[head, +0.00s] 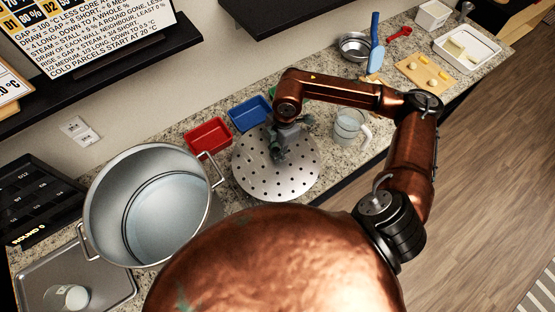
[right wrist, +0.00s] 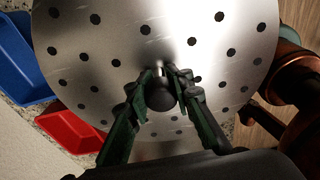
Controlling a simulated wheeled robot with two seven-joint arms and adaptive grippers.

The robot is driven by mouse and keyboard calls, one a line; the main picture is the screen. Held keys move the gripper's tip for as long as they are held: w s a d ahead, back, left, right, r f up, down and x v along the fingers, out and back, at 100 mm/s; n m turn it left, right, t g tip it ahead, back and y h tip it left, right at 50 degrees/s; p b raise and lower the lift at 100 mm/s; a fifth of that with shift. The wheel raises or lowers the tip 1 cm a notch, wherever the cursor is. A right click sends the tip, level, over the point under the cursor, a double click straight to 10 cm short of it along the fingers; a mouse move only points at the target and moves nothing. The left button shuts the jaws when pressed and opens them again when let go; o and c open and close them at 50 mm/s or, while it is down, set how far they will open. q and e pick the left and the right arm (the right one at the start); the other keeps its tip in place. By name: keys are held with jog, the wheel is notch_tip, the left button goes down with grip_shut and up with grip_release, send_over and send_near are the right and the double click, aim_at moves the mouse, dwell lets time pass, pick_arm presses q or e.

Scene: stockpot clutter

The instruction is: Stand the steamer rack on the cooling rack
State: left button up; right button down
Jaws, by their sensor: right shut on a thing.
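The steamer rack (head: 302,182) is a round, shiny metal plate with many holes and a small knob at its centre. It lies flat over the middle of the counter, right of the big pot. Whether it touches the counter I cannot tell. My right gripper (head: 278,154) reaches it from above. In the right wrist view the green fingers of that gripper (right wrist: 164,84) are shut on the knob of the steamer rack (right wrist: 205,50). I cannot make out a cooling rack; the plate hides whatever is under it. My left gripper is not in view.
A large steel pot (head: 98,200) with clear liquid stands left, near a metal tray (head: 35,275). Red (head: 208,136) and blue (head: 250,112) trays sit behind the plate. A clear jug (head: 348,128) stands right. A bowl (head: 354,48) and cutting board (head: 425,74) are farther right.

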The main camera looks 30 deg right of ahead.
jog(key=shift+f, duration=2)
jog(key=c, duration=1.7)
grip_release()
jog(key=shift+f, duration=0.1)
jog(key=r, duration=0.4)
jog(key=d+r, duration=0.1)
jog(key=r, duration=0.7)
jog(key=shift+d+r, duration=0.1)
jog(key=shift+d, duration=0.3)
